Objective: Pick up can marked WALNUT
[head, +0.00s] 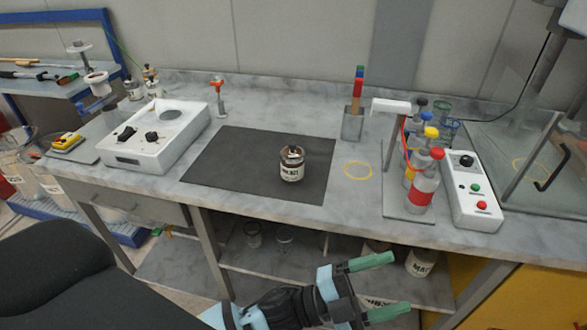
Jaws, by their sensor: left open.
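The can marked WALNUT (291,170) stands upright on the dark mat (230,162) on the bench. It is a small brown can with a white label, and the lettering is small but looks like WALNUT. My left gripper (388,287) is low in front of the bench, below the worktop edge and to the right of the can. Its two green-tipped fingers are spread apart with nothing between them. My right gripper is not in the picture.
A white device with knobs (158,137) stands left of the mat. Right of it are a pen holder (352,124), a yellow ring mark (358,170), a rack of colour-capped bottles (424,185) and a button box (472,190). A lower shelf (190,262) holds jars and cans.

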